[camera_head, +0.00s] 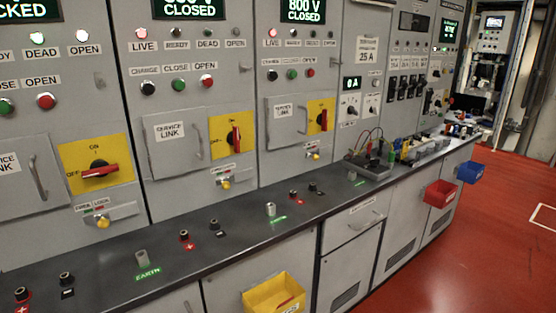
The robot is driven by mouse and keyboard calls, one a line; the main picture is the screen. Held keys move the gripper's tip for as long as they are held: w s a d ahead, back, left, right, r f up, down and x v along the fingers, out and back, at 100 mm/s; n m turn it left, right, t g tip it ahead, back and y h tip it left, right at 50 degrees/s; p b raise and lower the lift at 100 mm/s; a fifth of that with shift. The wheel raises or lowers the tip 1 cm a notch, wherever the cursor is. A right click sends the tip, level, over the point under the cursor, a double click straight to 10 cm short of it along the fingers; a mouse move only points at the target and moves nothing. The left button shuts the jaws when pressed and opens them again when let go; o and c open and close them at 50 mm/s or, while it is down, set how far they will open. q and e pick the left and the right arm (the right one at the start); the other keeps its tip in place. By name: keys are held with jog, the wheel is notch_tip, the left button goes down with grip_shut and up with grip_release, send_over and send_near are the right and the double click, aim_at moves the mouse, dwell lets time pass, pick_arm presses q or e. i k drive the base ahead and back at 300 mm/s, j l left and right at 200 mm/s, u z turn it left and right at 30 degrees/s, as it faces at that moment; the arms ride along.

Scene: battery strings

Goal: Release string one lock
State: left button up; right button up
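Three similar grey panels stand in a row, each with a yellow switch plate and a small lock fitting below it. Which panel is string one cannot be read. The left panel's lock fitting (103,221) has a yellow knob; its red rotary handle (99,171) lies roughly horizontal, and its display (28,11) ends in "CKED". The middle panel's lock (226,184) sits under an upright red handle (236,136); its display (188,9) reads "CLOSED". The right panel's lock (315,155) is under another upright handle (322,118), with display (302,10) "800 V CLOSED". Neither gripper shows.
A dark worktop (200,250) with terminal posts and green labels runs below the panels. Leads and instruments (368,158) lie farther along. A yellow bin (274,295), red bin (440,193) and blue bin (472,172) hang on its front. The red floor (460,260) at right is open.

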aim_at(102, 219)
jog(key=u, duration=1.3)
